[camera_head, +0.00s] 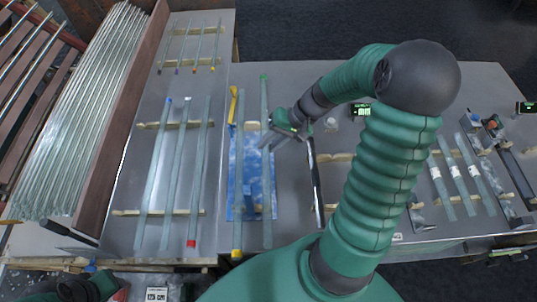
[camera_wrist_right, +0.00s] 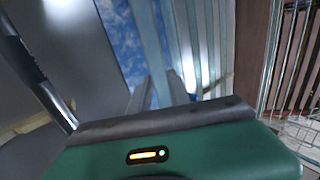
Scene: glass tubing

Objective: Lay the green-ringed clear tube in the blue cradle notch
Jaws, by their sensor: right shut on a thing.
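The green-ringed clear tube (camera_head: 265,185) stretches lengthwise along the right side of the blue patterned mat (camera_head: 238,165), its green ring at the far end. My right gripper (camera_head: 274,128) is shut on it in its upper part. In the right wrist view the tube (camera_wrist_right: 151,45) passes between the two fingers (camera_wrist_right: 159,92). A blue piece (camera_head: 252,208) shows near the mat's front; I cannot make out its notch clearly. Whether the tube touches a support or hangs above it is unclear. My left gripper is not identifiable.
A yellow-ended tube (camera_head: 236,190) lies just left of the held one. Several tubes rest on wooden strips (camera_head: 160,212) farther left, beside a brown-walled bin of tubes (camera_head: 85,105). More tubes (camera_head: 455,180) lie far right.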

